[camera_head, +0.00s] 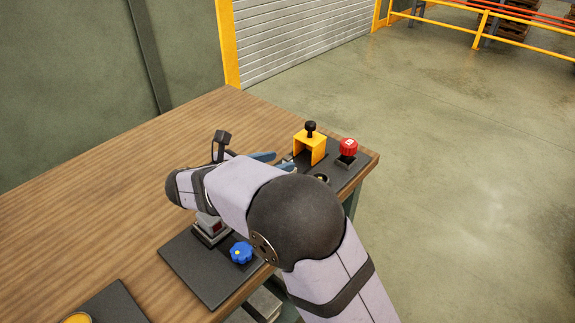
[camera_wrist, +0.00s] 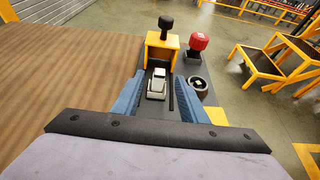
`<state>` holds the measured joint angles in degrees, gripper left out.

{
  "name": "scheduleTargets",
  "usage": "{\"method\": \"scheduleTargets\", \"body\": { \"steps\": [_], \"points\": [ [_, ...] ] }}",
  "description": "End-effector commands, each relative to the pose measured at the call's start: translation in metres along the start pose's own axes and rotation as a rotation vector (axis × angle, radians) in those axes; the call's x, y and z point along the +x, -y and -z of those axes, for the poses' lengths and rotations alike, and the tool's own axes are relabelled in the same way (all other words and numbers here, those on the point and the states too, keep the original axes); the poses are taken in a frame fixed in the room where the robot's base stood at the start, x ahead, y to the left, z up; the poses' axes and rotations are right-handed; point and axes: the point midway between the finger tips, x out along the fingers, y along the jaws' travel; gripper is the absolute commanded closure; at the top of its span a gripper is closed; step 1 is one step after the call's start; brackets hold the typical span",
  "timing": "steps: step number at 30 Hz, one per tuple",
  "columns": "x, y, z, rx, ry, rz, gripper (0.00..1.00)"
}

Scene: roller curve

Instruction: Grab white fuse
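A small white and grey block (camera_wrist: 157,83), which looks like the white fuse, sits on the dark panel (camera_wrist: 183,110) in front of a yellow bracket. My gripper (camera_wrist: 160,78) is open, with one blue finger on each side of the block. Gaps show between the fingers and the block; I cannot tell the height between them. In the head view, my gripper (camera_head: 275,161) reaches in from the left towards the yellow bracket (camera_head: 309,147). The block is mostly hidden by my arm there.
A black knob (camera_head: 311,128) tops the yellow bracket. A red button (camera_head: 348,148) stands right of it, with a round black fixture (camera_wrist: 197,85) nearer. Another panel holds a blue knob (camera_head: 241,252) and a switch (camera_head: 211,226). The wooden tabletop (camera_head: 100,190) is clear at left.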

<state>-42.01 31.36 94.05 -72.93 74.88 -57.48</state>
Motion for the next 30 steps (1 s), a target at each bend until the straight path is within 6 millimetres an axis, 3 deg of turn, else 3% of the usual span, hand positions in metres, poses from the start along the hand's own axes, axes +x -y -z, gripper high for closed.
{"method": "scheduleTargets", "body": {
  "steps": [5, 18, 27, 30],
  "points": [
    [0.004, 0.0, -0.001, 0.0, 0.0, 0.001, 0.61],
    [0.05, -0.001, -0.005, -0.001, -0.001, 0.002, 0.61],
    [0.053, -0.001, -0.005, 0.0, 0.0, 0.0, 0.61],
    [0.053, -0.001, -0.004, 0.0, -0.001, 0.0, 0.85]
  ]
}}
